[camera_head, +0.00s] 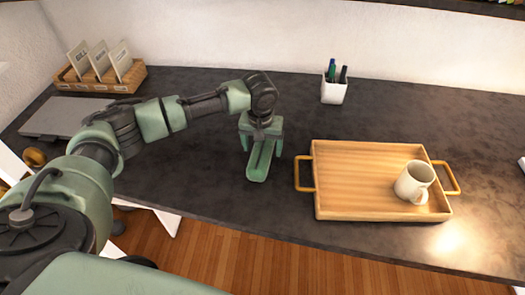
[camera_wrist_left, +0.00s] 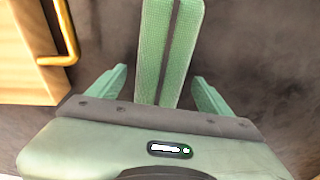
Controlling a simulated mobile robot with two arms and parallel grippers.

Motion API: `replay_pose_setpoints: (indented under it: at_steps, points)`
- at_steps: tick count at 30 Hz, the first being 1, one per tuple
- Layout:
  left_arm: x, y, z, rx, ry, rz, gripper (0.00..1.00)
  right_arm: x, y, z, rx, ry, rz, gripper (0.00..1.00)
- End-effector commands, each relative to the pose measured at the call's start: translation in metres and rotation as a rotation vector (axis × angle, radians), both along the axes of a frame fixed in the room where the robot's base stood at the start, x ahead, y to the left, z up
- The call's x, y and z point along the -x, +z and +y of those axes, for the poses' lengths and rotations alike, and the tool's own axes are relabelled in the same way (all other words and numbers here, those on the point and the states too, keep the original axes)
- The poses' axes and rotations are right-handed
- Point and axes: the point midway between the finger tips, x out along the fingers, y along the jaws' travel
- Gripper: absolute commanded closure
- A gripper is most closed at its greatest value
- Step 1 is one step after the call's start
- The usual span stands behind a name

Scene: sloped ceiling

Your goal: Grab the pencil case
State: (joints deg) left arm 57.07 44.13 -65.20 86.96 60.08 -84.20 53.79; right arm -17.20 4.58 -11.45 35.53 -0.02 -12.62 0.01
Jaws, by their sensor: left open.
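The pencil case (camera_head: 260,164) is a long green case with a dark zip stripe, lying on the dark desktop left of the tray. My left gripper (camera_head: 262,149) points down over it. In the left wrist view the pencil case (camera_wrist_left: 169,48) runs up between the two open fingers of the left gripper (camera_wrist_left: 158,88), with a gap visible on each side. Its near end is hidden behind the gripper body. I cannot tell how far the fingertips are above the desk. My right gripper is not in view.
A wooden tray (camera_head: 345,180) with brass handles holds a white mug (camera_head: 414,180). A white pen cup (camera_head: 333,90) stands behind. A closed grey laptop (camera_head: 62,120) and a wooden file holder (camera_head: 105,77) are at left. The desk's front edge is close to the case.

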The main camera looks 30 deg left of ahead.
Motion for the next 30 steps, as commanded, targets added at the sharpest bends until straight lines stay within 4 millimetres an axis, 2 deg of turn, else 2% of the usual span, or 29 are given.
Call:
replay_pose_setpoints:
  at_steps: [3, 11, 19, 23, 26, 30]
  points:
    - [0.000, 0.000, 0.000, 0.000, 0.000, 0.000, 0.20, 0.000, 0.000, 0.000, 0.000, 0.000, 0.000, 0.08]
    - [0.000, 0.000, 0.000, 0.000, 0.000, 0.000, 0.92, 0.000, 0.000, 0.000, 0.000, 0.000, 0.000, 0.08]
    - [0.000, 0.002, 0.000, 0.001, 0.000, -0.001, 0.93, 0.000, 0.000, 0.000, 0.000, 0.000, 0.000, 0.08]
    - [-0.001, 0.009, -0.001, 0.001, 0.000, -0.002, 0.93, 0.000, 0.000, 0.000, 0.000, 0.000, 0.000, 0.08]
    - [-0.001, 0.021, 0.000, 0.001, 0.000, -0.003, 0.93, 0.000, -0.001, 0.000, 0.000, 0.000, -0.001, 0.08]
    - [-0.002, 0.048, 0.000, 0.002, 0.001, -0.006, 0.93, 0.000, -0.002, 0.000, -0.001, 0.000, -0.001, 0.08]
